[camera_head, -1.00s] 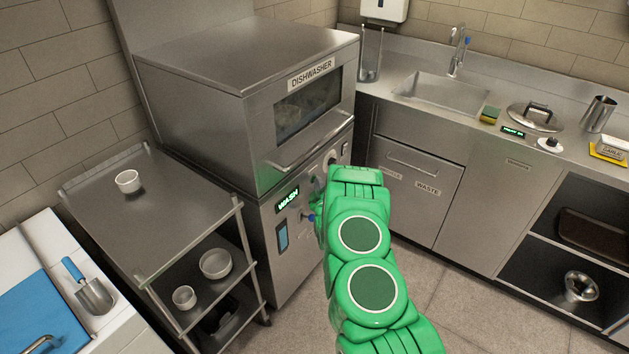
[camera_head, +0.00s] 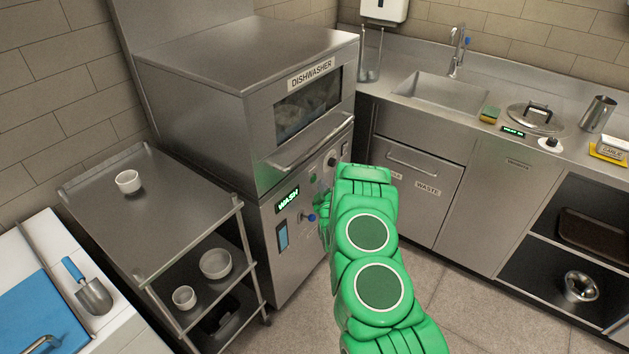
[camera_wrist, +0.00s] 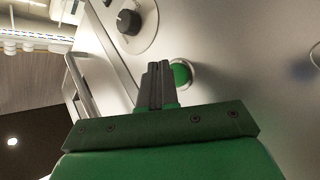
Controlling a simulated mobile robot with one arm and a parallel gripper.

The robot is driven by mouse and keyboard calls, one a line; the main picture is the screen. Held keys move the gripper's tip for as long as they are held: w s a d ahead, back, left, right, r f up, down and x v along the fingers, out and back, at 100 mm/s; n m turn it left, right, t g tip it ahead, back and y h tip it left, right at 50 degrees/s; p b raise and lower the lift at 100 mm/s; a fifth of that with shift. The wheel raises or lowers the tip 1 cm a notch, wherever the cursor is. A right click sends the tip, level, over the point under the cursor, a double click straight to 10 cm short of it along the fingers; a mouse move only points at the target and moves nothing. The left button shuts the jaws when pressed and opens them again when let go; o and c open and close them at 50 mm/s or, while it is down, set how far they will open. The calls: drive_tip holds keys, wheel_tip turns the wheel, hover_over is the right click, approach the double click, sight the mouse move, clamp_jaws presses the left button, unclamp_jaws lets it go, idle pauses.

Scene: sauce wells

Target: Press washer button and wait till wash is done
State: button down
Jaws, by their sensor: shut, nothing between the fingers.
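The dishwasher (camera_head: 225,85) is a steel unit with its hood down and dishes showing dimly behind its window. Its front display (camera_head: 287,199) reads WASH in lit green letters. In the wrist view a round green button (camera_wrist: 181,75) sits on the steel front panel, just right of my fingertips. My gripper (camera_wrist: 157,68) is shut and empty, its dark fingers side by side, pointing at the panel. I cannot tell the exact gap between fingertips and panel. In the head view my green arm hides most of the gripper.
A black knob (camera_wrist: 129,22) is above left of the button in the wrist view. A steel cart (camera_head: 150,205) with several white bowls stands left of the dishwasher. A sink counter (camera_head: 440,95) with a waste drawer is on the right. The floor between is clear.

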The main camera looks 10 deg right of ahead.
drive_tip(key=s+d, duration=0.3)
drive_tip(key=shift+s+d, duration=0.25)
idle(0.4)
idle(0.7)
